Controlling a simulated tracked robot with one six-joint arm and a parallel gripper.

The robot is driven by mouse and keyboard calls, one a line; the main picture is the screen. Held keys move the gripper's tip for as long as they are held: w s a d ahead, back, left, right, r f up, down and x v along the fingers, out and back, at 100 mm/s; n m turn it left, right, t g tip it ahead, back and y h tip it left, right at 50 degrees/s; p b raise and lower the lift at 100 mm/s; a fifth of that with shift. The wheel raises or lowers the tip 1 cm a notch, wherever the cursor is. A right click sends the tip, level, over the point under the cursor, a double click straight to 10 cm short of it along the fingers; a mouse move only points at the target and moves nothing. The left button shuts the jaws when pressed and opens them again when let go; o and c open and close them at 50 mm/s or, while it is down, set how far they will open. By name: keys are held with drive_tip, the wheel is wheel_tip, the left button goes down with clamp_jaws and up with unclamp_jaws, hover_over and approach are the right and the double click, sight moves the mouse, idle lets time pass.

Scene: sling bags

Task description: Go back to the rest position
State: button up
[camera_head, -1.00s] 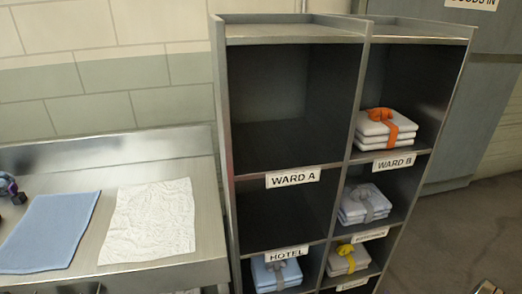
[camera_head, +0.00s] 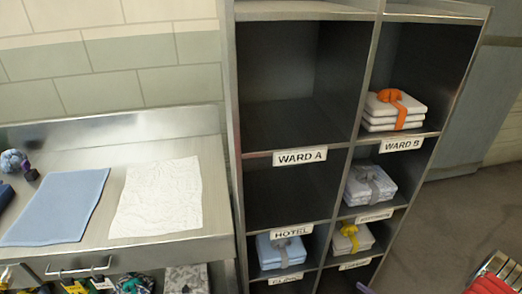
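My gripper is not in view, so its state and what it may hold are hidden. The grey shelf unit (camera_head: 232,130) stands in the middle of the head view. Its upper left compartment, above the WARD A label (camera_head: 300,157), is empty. The compartment below, above the HOTEL label (camera_head: 291,231), is empty too. A white folded stack with an orange tie (camera_head: 394,110) lies above the WARD B label (camera_head: 402,145). A pale patterned stack with a grey tie (camera_head: 369,186) lies below it. Lower down are a blue stack (camera_head: 280,252) and a stack with a yellow tie (camera_head: 352,240).
A steel counter (camera_head: 216,215) on the left holds a blue cloth (camera_head: 58,207) and a white cloth (camera_head: 157,197) lying flat. Small dark items lie at its left edge. Several colourful bundles sit below the counter. A red striped object (camera_head: 495,278) is at lower right.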

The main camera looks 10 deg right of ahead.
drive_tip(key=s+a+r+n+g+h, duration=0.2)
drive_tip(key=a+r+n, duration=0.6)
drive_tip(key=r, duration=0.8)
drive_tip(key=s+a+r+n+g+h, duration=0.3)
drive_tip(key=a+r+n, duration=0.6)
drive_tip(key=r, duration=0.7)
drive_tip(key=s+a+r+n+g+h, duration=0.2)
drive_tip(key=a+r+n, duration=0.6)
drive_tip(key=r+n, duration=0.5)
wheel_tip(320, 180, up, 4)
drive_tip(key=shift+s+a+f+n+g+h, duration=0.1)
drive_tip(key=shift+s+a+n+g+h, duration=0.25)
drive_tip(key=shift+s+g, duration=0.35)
